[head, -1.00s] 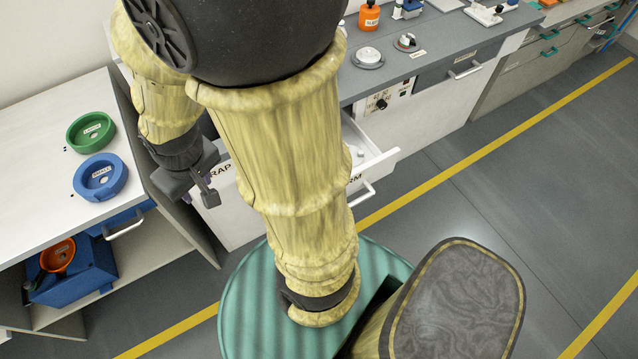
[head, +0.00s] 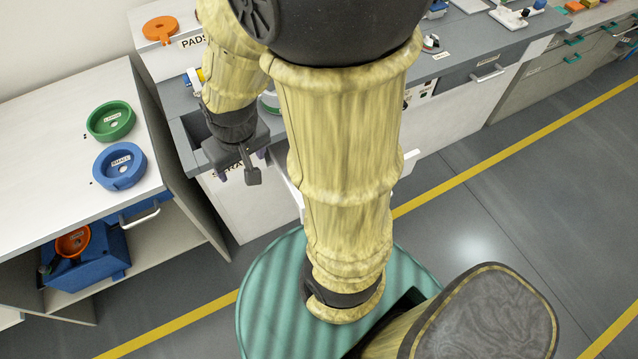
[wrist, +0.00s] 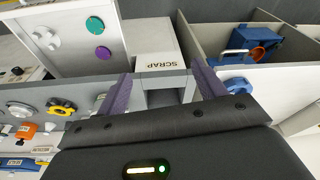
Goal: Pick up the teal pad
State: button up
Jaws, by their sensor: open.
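The teal pad (wrist: 95,24) is a small round disc in the wrist view, at the upper left. It lies on a white, drawer-like surface, with a purple disc (wrist: 103,53) just below it in the picture. My gripper (wrist: 165,88) is open with nothing between its purple fingers. It is apart from the teal pad, which shows beyond and to the left of the fingers. In the head view my gripper (head: 242,168) hangs by the front edge of the grey bench, left of my arm. My arm hides much of the drawer area there, and I cannot make out the teal pad.
A box marked SCRAP (wrist: 160,65) stands straight beyond the fingers. Green (head: 111,121) and blue (head: 120,166) ring-shaped dishes stand on the white table at left, with a blue bin (head: 95,262) below. An orange ring (head: 160,29) sits by a PADS label. Floor at right is clear.

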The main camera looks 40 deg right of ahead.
jog(key=shift+o, duration=0.6)
jog(key=w+d+f+m+g+y, duration=0.1)
jog(key=w+d+f+m+g, duration=0.1)
jog(key=d+f+m, duration=0.4)
jog(key=d+m, duration=0.5)
jog(key=d, duration=0.1)
jog(key=shift+f+y+p, duration=0.25)
jog(key=shift+y+p, duration=0.05)
jog(key=shift+p, duration=0.05)
jog(key=s+d+f+m+t+y, duration=0.1)
jog(key=s+d+f+m, duration=0.1)
jog(key=d+f+m, duration=0.3)
jog(key=s+d+f+m+t+y, duration=0.1)
jog(key=s+d+f+m, duration=0.1)
jog(key=d+f+m, duration=0.3)
jog(key=d+m, duration=0.3)
jog(key=d, duration=0.2)
jog(key=shift+s+d+p, duration=0.15)
jog(key=shift+s+p, duration=0.2)
jog(key=x, duration=1.1)
jog(key=shift+w+f, duration=0.1)
jog(key=shift+f, duration=0.4)
jog(key=shift+a, duration=0.2)
